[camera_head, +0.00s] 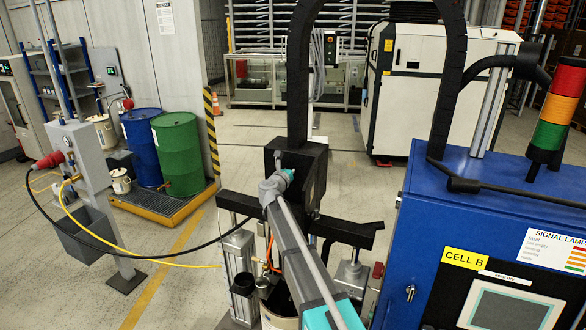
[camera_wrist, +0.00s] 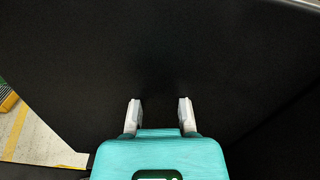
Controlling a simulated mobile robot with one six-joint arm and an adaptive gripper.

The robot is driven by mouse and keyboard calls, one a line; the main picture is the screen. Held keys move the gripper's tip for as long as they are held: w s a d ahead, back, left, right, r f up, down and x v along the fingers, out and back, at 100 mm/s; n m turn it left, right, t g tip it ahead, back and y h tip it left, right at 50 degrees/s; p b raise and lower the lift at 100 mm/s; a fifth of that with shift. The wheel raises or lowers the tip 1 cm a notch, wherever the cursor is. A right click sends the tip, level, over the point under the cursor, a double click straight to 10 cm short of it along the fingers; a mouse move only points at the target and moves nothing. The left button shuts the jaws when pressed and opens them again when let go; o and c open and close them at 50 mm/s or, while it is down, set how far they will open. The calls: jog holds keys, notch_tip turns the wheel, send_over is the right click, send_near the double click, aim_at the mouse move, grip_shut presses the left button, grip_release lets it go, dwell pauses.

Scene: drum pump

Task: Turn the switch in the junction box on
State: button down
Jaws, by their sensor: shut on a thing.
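My gripper (camera_wrist: 159,105) shows in the wrist view as two pale fingertips spaced apart, pressed up to a broad black surface (camera_wrist: 160,50) that fills most of that view. What lies between the fingertips is dark, and I cannot make out its shape. No switch can be made out in either view. A grey box on a post (camera_head: 88,155) stands at the left; I cannot tell whether it is the junction box.
A blue drum (camera_head: 141,148) and a green drum (camera_head: 178,152) stand on a yellow-edged pallet. A blue cabinet (camera_head: 430,215) with a signal lamp (camera_head: 556,115) closes off the right.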

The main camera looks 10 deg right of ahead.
jog(key=shift+m, duration=1.2)
jog(key=c, duration=0.5)
grip_release()
jog(key=shift+s, duration=0.1)
jog(key=v, duration=0.8)
jog(key=shift+s+a, duration=0.25)
jog(key=shift+s, duration=0.1)
jog(key=shift+s+f, duration=0.1)
dwell(0.5)
